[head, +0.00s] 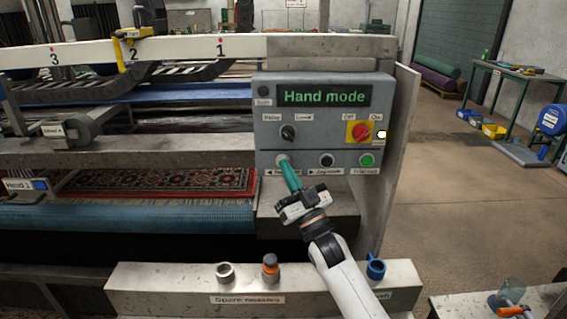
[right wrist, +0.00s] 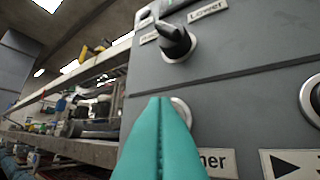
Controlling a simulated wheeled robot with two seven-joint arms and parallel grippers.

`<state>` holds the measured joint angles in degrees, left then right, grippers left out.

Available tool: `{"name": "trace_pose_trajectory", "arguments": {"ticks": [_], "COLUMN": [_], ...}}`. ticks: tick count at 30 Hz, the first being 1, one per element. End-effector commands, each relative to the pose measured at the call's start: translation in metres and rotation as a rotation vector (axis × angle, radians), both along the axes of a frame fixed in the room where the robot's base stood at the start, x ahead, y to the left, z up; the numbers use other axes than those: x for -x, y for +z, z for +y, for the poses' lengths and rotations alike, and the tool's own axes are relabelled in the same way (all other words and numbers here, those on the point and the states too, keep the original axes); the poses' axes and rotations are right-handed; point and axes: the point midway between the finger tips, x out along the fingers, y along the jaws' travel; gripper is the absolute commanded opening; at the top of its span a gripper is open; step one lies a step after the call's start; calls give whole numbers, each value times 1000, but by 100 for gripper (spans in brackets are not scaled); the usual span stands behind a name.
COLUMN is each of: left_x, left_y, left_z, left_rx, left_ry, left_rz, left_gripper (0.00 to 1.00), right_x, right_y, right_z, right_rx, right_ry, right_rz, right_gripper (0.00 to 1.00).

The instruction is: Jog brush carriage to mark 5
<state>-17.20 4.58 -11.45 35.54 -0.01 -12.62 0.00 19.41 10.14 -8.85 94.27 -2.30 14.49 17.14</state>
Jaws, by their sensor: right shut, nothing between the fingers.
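The grey control panel (head: 300,108) has a display (head: 323,96) reading "Hand mode". My right gripper (head: 284,162) is shut and empty, with its teal fingertips at the lower-left button, whose left-arrow label is partly covered. In the right wrist view the fingertips (right wrist: 162,102) overlap that button's pale ring (right wrist: 183,110); whether they press it I cannot tell. The right-arrow button (head: 326,160) is to the right. A yellow pointer-like piece (head: 132,34) sits on the white scale beam (head: 185,48) by mark 2. Marks 3, 2 and 1 show; mark 5 does not. My left gripper is out of view.
The panel also has a raise/lower knob (head: 288,132), a red-yellow switch (head: 360,133) and a green button (head: 366,160). A ledge (head: 150,288) with nozzles stands in front. A patterned rug (head: 165,183) lies in the machine.

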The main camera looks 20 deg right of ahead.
Motion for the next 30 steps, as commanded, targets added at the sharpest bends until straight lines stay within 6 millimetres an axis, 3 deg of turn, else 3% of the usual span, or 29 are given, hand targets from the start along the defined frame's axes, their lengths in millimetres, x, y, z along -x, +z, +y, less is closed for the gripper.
{"name": "trace_pose_trajectory", "arguments": {"ticks": [23,30], "left_x": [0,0], "left_y": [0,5], "left_z": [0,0], "left_rx": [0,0], "left_ry": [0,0], "left_rz": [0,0], "left_gripper": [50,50], "right_x": [0,8], "right_y": [0,0], "right_z": [0,2], "right_rx": [0,-1], "right_ry": [-1,0], "right_rz": [2,2], "right_gripper": [0,0]}}
